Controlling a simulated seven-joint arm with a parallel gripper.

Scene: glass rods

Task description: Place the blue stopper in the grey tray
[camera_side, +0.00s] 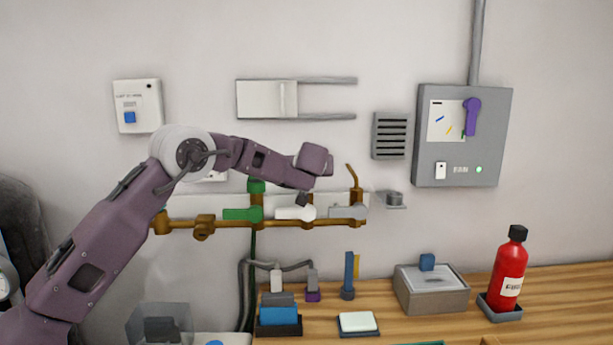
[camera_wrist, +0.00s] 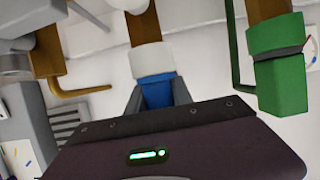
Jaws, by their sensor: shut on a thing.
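In the wrist view a blue piece (camera_wrist: 157,91), which looks like the blue stopper, sits between the grey fingers of my gripper (camera_wrist: 158,98). My gripper is shut on it. The blue piece meets a white collar (camera_wrist: 151,58) on a brown pipe (camera_wrist: 148,27) in the picture; I cannot tell whether they touch. In the side view my gripper (camera_side: 302,199) is at the pipework by the white handle (camera_side: 291,213), and the blue piece is hidden. A grey tray-like base (camera_side: 500,309) under the red bottle stands at the right; I cannot tell whether it is the task's tray.
A green handle (camera_wrist: 280,65) is close on the right in the wrist view.

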